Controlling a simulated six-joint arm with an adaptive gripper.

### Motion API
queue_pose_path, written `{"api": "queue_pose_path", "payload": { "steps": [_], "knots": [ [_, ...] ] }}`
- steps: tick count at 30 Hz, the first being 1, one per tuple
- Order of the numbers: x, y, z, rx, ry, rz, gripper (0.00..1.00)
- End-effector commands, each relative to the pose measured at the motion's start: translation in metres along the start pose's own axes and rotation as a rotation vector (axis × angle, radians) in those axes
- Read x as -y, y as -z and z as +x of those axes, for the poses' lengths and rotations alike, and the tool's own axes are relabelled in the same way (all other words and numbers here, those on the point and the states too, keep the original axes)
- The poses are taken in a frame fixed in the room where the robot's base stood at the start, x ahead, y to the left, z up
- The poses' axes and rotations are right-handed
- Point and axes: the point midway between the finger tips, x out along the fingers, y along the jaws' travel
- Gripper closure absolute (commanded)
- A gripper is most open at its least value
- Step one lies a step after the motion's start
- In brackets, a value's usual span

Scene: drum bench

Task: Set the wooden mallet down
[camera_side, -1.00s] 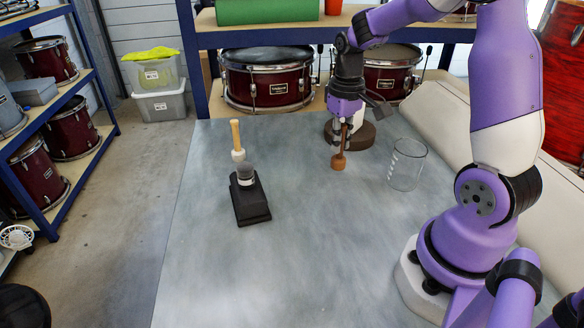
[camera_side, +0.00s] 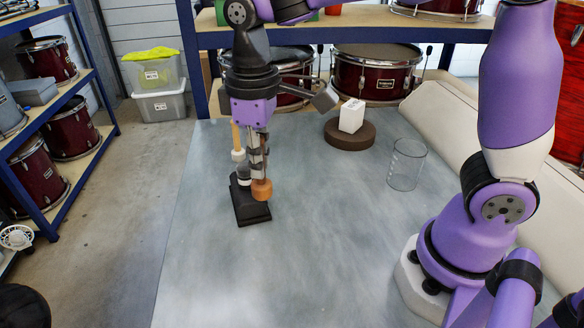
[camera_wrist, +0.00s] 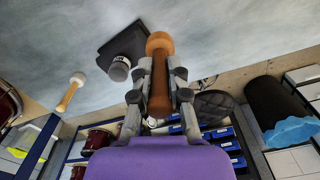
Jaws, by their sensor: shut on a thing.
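The wooden mallet hangs head down in my gripper (camera_side: 258,165), which is shut on its handle. Its orange-brown head (camera_side: 261,190) overlaps the right side of a black stand (camera_side: 252,213) in the side view; I cannot tell if they touch. In the wrist view the mallet head (camera_wrist: 159,42) lies beside the stand (camera_wrist: 112,48) and its grey-white cylinder (camera_wrist: 120,68). My fingers hide part of the handle. A pale wooden beater with a white head (camera_side: 238,155) stands head down behind the stand, and the wrist view shows it apart (camera_wrist: 77,79).
A white block (camera_side: 351,115) sits on a brown round disc (camera_side: 349,139) at the back. A clear glass beaker (camera_side: 405,165) stands on the right. A pale roll (camera_side: 470,125) lies along the right edge. The front and middle of the grey bench (camera_side: 320,240) are clear.

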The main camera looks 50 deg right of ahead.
Motion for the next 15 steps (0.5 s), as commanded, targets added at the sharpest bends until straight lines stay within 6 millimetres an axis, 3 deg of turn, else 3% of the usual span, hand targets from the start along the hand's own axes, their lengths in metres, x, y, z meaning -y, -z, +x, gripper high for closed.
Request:
{"api": "queue_pose_path", "payload": {
  "steps": [3,9,15],
  "knots": [
    [0.061,0.022,0.007,0.002,0.000,-0.357,1.00],
    [0.142,0.032,0.016,-0.001,0.000,-0.803,1.00],
    [0.173,0.029,0.031,0.001,0.001,-0.971,1.00]
  ]
}}
